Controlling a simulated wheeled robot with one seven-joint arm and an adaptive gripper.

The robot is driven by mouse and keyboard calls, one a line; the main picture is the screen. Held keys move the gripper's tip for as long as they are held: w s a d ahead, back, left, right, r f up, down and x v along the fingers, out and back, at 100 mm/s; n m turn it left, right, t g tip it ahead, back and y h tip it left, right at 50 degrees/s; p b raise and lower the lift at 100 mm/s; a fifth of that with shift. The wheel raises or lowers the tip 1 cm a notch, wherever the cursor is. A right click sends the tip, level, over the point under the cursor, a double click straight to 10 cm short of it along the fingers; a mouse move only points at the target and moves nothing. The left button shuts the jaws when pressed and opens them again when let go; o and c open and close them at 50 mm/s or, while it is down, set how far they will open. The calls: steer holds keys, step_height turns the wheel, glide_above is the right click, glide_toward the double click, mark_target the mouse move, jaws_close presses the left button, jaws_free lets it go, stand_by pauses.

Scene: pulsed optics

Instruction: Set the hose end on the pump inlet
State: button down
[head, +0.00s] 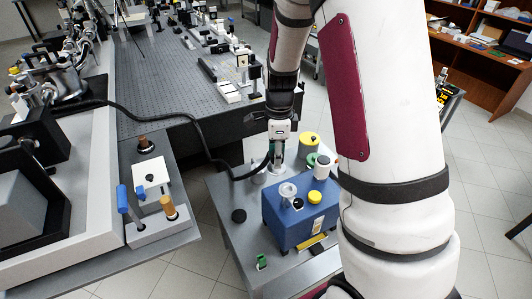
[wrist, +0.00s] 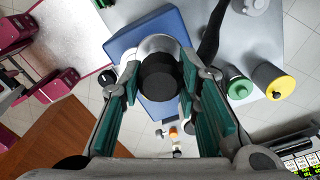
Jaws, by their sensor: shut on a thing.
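The blue pump (head: 297,222) stands on a grey cart, with a pale round inlet (head: 287,190) on top. A black hose (head: 200,130) runs from the left bench to my gripper (head: 277,160). In the wrist view my gripper (wrist: 160,74) has its green-padded fingers on either side of the black hose end (wrist: 160,80) and is shut on it. A pale round flange shows beyond the hose end, over the blue pump (wrist: 122,42); I cannot tell which part it belongs to. The hose (wrist: 211,38) passes behind the right finger. Contact with the inlet cannot be told.
A yellow-lidded jar (head: 308,139) and a green-lidded one (wrist: 240,87) stand close behind the pump.

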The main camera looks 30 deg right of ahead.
steer(key=s+r+m+p, duration=0.1)
steer(key=s+m, duration=0.1)
steer(key=s+d+r+m+p, duration=0.1)
steer(key=s+r, duration=0.1)
steer(key=shift+s+d+m, duration=0.2)
steer(key=shift+s+m, duration=0.15)
steer(key=shift+m, duration=0.05)
steer(key=b, duration=0.1)
glide_above(288, 189)
steer(key=shift+a+f, duration=0.1)
steer(key=shift+f, duration=2.6)
steer(key=shift+s+f+b, duration=0.1)
steer(key=shift+f+b, duration=0.3)
steer(key=shift+f, duration=0.35)
steer(key=shift+f, duration=0.45)
steer(key=c, duration=1.1)
jaws_free()
steer(key=shift+r, duration=0.15)
